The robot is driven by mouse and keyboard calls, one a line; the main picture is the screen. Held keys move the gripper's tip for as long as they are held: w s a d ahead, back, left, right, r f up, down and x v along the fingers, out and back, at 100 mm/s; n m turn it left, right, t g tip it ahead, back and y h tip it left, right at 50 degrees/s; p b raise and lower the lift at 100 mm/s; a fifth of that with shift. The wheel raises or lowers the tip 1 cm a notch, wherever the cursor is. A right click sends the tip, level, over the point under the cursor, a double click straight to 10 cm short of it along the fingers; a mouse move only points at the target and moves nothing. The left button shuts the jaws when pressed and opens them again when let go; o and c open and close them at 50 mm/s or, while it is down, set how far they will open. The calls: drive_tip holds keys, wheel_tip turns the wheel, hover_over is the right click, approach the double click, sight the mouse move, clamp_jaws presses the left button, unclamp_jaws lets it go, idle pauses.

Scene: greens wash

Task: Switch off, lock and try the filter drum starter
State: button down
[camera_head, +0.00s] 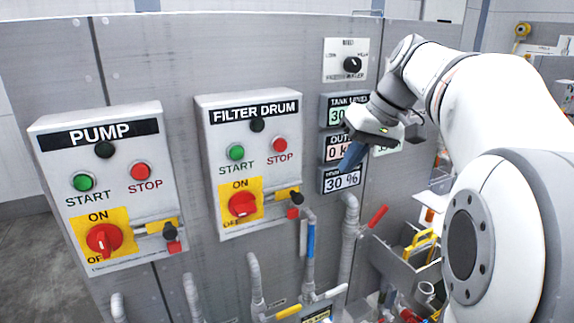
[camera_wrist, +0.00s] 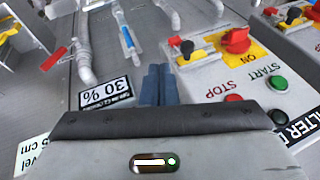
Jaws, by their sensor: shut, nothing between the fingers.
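The filter drum starter (camera_head: 211,150) is a grey box on the panel, with a dark lamp (camera_head: 257,125), a green START button (camera_head: 236,153) and a red STOP button (camera_head: 280,144). Its red rotary switch (camera_head: 242,204) sits on a yellow ON/OFF plate; I cannot tell its setting for sure. Beside it is a yellow slide with a black knob (camera_head: 296,198) and a small red piece (camera_head: 292,213). In the wrist view the red switch (camera_wrist: 236,40) is right of my gripper. My gripper (camera_head: 350,157) is shut and empty, right of the box, in front of the displays.
A similar PUMP starter (camera_head: 45,160) stands to the left. A selector knob (camera_head: 352,64) is above the displays (camera_head: 342,180), the lowest reading 30 %. Pipes with blue and red handles (camera_head: 377,216) run below. A grey bin (camera_head: 400,270) with coloured items stands lower right.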

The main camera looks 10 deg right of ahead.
wheel_tip(320, 180, up, 4)
drive_tip(key=w+d+f, duration=0.1)
drive_tip(key=p, duration=0.3)
approach(286, 198)
drive_tip(key=shift+d+f, duration=0.85)
drive_tip(key=shift+f, duration=1.5)
drive_tip(key=shift+n+y, duration=0.3)
drive_tip(key=shift+n, duration=0.1)
drive_tip(key=shift+s+b, duration=0.1)
drive_tip(key=shift+b, duration=0.25)
